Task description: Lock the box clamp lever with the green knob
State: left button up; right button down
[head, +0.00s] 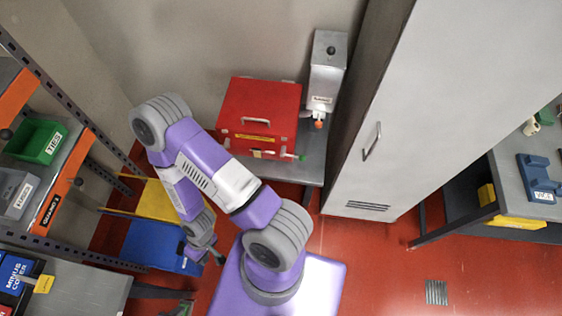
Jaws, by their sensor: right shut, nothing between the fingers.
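The red box (262,108) sits on a grey bench against the back wall, its lid down with a handle on top. At its front right a short clamp lever sticks out to the right, ending in a green knob (302,157). My right gripper (214,256) is shut and empty. It hangs low, to the left of and below the box in the picture, over the blue bin area, well apart from the knob. My right arm bends across in front of the box's left side. My left gripper does not show.
A grey dispenser (327,70) with an orange-red tip stands right of the box. A tall grey cabinet (420,110) is further right. Yellow (157,200) and blue (150,246) bins stand left, near a shelf with a green bin (36,140). Red floor is open at the lower right.

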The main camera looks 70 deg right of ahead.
aim_at(301, 157)
jog(key=z, duration=0.85)
jog(key=i, duration=0.5)
jog(key=z, duration=1.05)
